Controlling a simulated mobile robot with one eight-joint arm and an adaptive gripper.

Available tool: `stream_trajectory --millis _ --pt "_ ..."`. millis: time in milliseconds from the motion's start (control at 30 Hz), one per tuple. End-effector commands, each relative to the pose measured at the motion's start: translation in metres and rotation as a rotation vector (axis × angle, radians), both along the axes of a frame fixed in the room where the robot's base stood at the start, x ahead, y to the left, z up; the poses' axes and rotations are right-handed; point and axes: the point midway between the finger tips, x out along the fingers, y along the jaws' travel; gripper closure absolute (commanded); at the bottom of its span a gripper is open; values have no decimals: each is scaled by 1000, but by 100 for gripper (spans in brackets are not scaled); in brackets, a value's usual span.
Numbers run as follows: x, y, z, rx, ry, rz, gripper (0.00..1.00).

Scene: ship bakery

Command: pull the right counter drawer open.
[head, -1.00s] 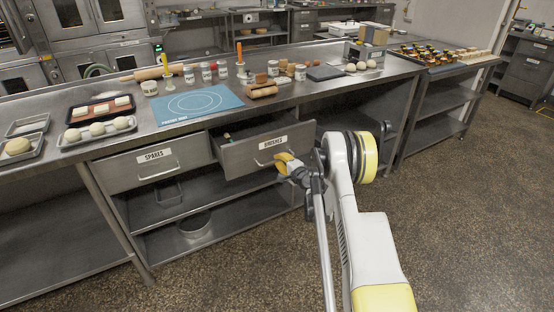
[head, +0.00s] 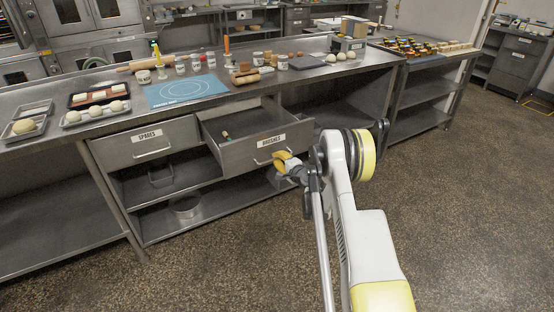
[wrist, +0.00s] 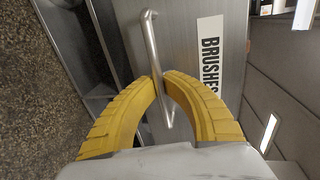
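The right counter drawer (head: 240,156), labelled BRUSHES, stands partly open under the steel counter. A small dark and green item (head: 226,135) lies inside it. Its bar handle (head: 266,162) runs across the front; in the wrist view the handle (wrist: 151,45) passes between my yellow fingers. My gripper (head: 285,158) is at the right end of this handle. In the wrist view my gripper (wrist: 162,82) has its fingertips closed together around the bar. The left drawer (head: 145,143), labelled SPARES, is shut.
The counter top (head: 135,118) holds a blue mat (head: 187,90), dough trays (head: 95,113), jars and rolling pins. The speckled floor (head: 460,200) to the right is clear.

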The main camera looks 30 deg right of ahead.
Motion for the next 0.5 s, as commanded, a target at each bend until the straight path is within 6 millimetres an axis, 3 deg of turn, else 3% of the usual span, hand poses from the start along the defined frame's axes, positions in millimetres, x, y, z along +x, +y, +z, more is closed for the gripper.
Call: stream_trajectory --millis 267,300,333,367,500 --pt "0 0 1 1 -1 -1 100" --pt "0 0 1 1 -1 0 81" --pt "0 0 1 1 -1 0 72" --pt "0 0 1 1 -1 0 68" --pt "0 0 0 0 0 0 68"
